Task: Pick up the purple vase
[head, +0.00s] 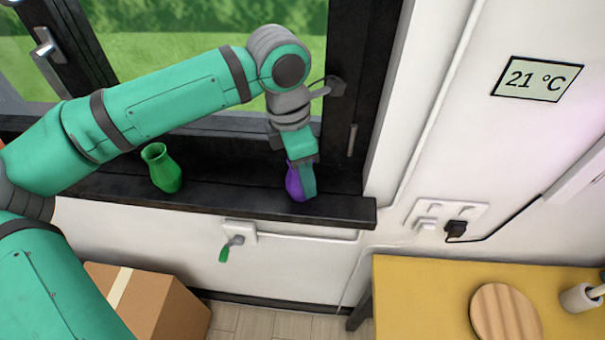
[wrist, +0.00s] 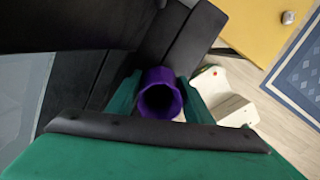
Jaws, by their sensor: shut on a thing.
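The purple vase (head: 293,183) is upright at the right part of the black window sill (head: 225,196) in the head view. My gripper (head: 306,178) comes down over it from above and is shut on it, with a finger covering part of its right side. In the wrist view the vase's round dark mouth (wrist: 160,97) faces the camera, and its body sits between my two green fingers (wrist: 158,98). Whether its base touches the sill is hard to tell.
A green vase (head: 161,168) stands on the sill to the left. The dark window frame (head: 357,90) rises close behind and right of my gripper. A cardboard box (head: 150,300) is below, and a yellow table (head: 410,295) with a round wooden board (head: 503,314) is at lower right.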

